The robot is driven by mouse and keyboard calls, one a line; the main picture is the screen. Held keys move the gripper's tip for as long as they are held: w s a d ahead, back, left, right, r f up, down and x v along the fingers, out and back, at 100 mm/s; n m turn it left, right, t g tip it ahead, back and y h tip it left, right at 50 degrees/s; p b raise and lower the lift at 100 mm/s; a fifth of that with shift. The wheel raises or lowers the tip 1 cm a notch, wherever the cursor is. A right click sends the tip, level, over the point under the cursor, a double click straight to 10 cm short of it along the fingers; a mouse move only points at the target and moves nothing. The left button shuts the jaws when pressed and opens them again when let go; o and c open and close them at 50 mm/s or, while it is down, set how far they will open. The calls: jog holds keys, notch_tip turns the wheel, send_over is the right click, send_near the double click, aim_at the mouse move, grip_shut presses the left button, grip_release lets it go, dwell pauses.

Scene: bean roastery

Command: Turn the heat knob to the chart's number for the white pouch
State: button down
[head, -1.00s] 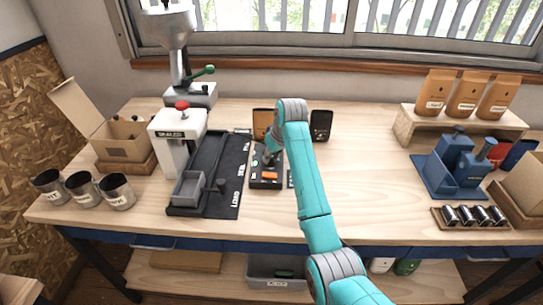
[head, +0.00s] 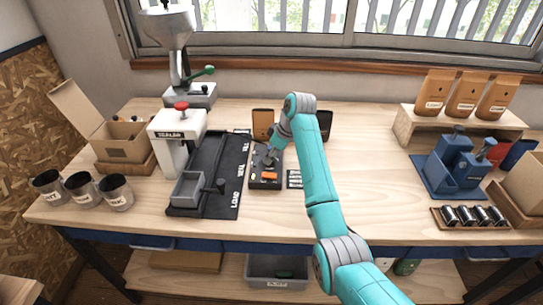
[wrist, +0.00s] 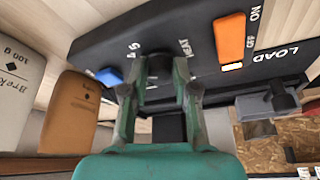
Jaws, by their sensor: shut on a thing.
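The dark control box (head: 265,183) stands on the bench with an orange switch (head: 270,176). In the wrist view its face carries the heat lettering, a blue part (wrist: 110,76) and the orange ON/OFF switch (wrist: 230,38). My gripper (wrist: 157,72) is shut on the dark heat knob (wrist: 159,64); its fingers cover much of it, and I cannot read its setting. In the head view my gripper (head: 268,155) is over the box. The white pouch (wrist: 20,80) shows in the wrist view.
A brown pouch (head: 262,122) stands behind the box and a black pouch (head: 325,122) is partly behind my arm. The sealer (head: 178,140) and its dark mat (head: 232,165) are close on the left.

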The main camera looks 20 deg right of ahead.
dwell(0.3)
jog(key=c, duration=0.9)
grip_release()
jog(key=shift+r, duration=0.1)
jog(key=v, duration=0.7)
jog(key=shift+d+r, duration=0.1)
jog(key=shift+s, duration=0.1)
